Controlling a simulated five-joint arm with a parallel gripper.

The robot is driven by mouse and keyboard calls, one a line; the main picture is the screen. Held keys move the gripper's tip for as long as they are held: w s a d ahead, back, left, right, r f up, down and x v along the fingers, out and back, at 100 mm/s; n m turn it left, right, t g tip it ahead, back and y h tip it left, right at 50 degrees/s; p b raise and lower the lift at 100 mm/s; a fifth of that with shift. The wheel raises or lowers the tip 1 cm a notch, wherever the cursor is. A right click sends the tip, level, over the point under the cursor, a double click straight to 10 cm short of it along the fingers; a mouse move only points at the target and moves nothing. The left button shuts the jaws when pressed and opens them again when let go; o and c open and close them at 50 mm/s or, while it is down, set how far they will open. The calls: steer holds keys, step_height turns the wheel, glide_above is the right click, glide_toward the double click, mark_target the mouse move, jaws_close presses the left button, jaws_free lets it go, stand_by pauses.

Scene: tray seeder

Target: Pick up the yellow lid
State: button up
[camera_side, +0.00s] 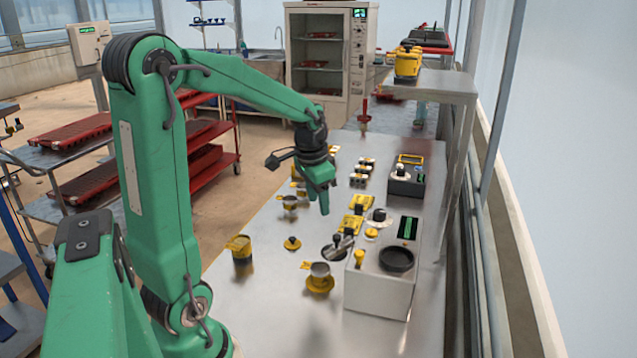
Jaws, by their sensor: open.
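A small round yellow piece with a dark knob, which looks like the yellow lid (292,244), lies flat on the metal table. My gripper (323,207) is green and points down above the table, behind and to the right of the lid in the picture. It is open, and I see nothing between its fingers. The gap between the fingers is hard to make out from this side. Clear table shows around the lid, and nothing touches it.
A yellow and dark jar (241,256) stands left of the lid. A metal cup on a yellow base (319,285) stands in front right. A grey box device (377,302) with a dark round top is at the right. Several small yellow and black items lie behind. The table's front (290,335) is clear.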

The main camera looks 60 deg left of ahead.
steer(key=g+h, duration=0.1)
steer(key=g, duration=0.1)
glide_above(292, 238)
step_height(292, 238, down, 11)
steer(key=shift+a+r, duration=0.1)
steer(key=shift+r, duration=0.1)
steer(key=shift+f, duration=0.1)
steer(key=shift+f, duration=1.2)
steer(key=shift+f, duration=0.1)
steer(key=shift+f, duration=2.5)
steer(key=shift+c, duration=0.3)
jaws_close()
